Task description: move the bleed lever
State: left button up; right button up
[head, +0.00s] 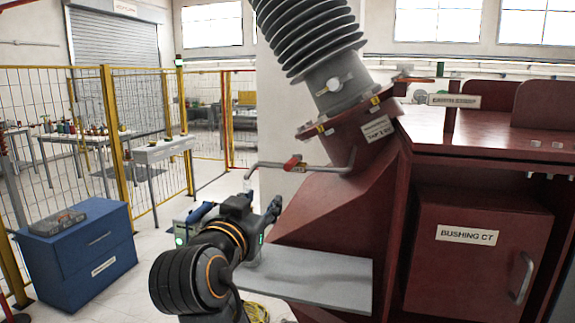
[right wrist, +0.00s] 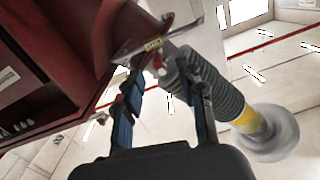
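The bleed lever (head: 293,163) is a small red handle on a thin grey pipe (head: 325,168) below the bushing's red flange. My right gripper (head: 240,203) is below and left of the lever, apart from it. In the right wrist view, its two dark blue-padded fingers (right wrist: 165,95) are spread with nothing held between them. A small red piece (right wrist: 160,68) shows beyond the fingers, near the flange; I cannot tell for sure that it is the lever. My left gripper is not in view.
The ribbed bushing (head: 312,35) rises above the flange. A grey shelf (head: 320,278) juts out below the pipe. The red cabinet with the BUSHING CT door (head: 470,260) stands right. A blue drawer unit (head: 85,250) and yellow fence (head: 110,130) stand left.

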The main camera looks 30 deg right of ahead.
aim_at(288, 168)
jog(key=shift+m+h, duration=0.5)
jog(key=shift+m, duration=0.2)
jog(key=w+d+r+p, duration=0.1)
jog(key=w+d+p, duration=0.1)
jog(key=d, duration=0.1)
jog(key=w+d+r+p, duration=0.1)
jog(key=w+d+p, duration=0.1)
jog(key=d, duration=0.1)
jog(key=w+d+r+p, duration=0.1)
jog(key=w+d+p, duration=0.1)
jog(key=d, duration=0.2)
jog(key=shift+w+d+r, duration=0.1)
jog(key=shift+w, duration=0.25)
jog(key=shift+w+d, duration=0.35)
grip_shut()
